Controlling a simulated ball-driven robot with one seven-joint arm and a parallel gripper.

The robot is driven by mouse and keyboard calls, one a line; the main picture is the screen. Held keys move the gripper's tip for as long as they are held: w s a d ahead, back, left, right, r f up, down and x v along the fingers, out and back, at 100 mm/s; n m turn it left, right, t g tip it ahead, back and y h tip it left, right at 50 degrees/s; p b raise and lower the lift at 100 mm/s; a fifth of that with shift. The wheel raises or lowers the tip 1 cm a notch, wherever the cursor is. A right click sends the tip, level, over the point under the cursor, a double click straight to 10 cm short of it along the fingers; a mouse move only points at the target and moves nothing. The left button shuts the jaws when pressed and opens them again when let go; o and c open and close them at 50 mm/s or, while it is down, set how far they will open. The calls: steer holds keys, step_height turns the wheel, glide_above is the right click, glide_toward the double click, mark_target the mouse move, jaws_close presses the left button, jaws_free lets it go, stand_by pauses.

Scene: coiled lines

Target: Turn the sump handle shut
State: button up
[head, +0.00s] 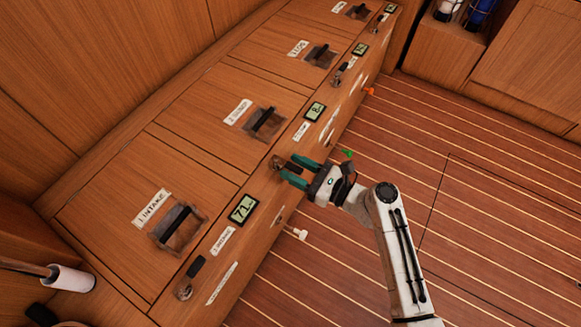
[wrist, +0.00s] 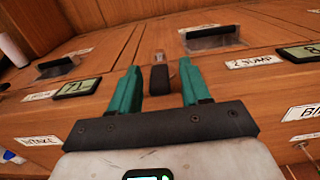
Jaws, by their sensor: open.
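The sump handle has a metal pivot (head: 277,162) on the front edge of the locker row and a dark grip. In the wrist view its black grip (wrist: 160,78) points towards me, between my fingers, with the metal part (wrist: 159,56) beyond. My gripper (head: 288,168) is open, its two teal fingers either side of the handle; it also shows in the wrist view (wrist: 160,70). I cannot tell whether either finger touches the grip. The 2 SUMP label (wrist: 254,61) is right of the handle in the wrist view. In the head view, the fingers partly hide the grip.
The intake handle (head: 189,279) is nearer, below the display reading 71 (head: 243,209). Another handle (head: 340,73) is farther along the row. A white fitting (head: 299,233) and a green one (head: 346,153) stick out from the front face. The striped floor (head: 480,220) is clear.

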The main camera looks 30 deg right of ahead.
steer(key=shift+x, duration=0.85)
jaws_close()
